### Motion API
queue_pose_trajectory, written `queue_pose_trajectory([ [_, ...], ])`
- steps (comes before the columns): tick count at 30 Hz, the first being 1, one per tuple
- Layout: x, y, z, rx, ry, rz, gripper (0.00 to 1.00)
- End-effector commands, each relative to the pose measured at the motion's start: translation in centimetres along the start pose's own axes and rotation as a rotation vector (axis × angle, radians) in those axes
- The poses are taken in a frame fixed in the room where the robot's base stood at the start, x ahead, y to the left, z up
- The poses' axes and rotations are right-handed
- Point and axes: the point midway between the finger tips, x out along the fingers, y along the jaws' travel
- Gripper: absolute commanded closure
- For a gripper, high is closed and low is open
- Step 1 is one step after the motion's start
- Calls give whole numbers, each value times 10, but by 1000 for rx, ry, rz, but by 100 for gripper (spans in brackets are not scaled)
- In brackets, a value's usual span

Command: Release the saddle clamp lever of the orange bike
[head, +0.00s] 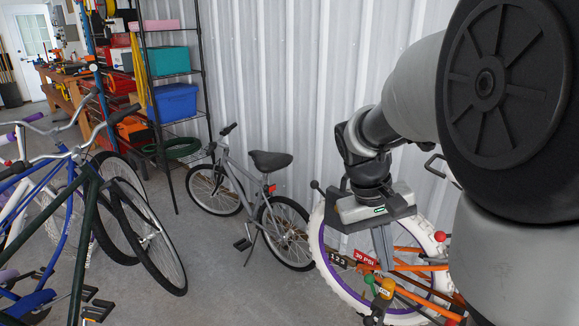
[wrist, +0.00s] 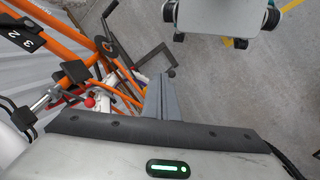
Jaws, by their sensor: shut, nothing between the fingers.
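The orange bike (head: 410,267) stands at the lower right of the head view, partly hidden by my arm. Its orange frame (wrist: 67,42) fills the left of the wrist view. A red ball knob (wrist: 90,102) is on the bike, left of my fingers; I cannot tell for sure whether it is the saddle clamp lever's end. A red ball (head: 440,236) also shows in the head view, right of my gripper (head: 385,266). My gripper points down over the bike, shut and empty; its fingers (wrist: 161,80) show together in the wrist view, apart from the knob.
A white tyre with a purple rim (head: 318,250) and a red "30 PSI" tag (head: 366,258) are close to my gripper. A grey bike (head: 240,190) stands by the corrugated wall. Several bikes crowd the left. Floor between is clear (head: 215,270).

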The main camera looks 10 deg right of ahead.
Motion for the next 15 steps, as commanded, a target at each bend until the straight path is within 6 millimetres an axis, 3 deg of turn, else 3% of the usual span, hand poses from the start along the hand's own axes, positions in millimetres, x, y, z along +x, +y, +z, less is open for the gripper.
queue_pose_trajectory([
  [1, 14, 6, -10, -4, -48, 48, 100],
  [6, 50, 30, -37, -10, -176, 222, 100],
  [15, 99, 68, -84, -46, -353, 600, 100],
])
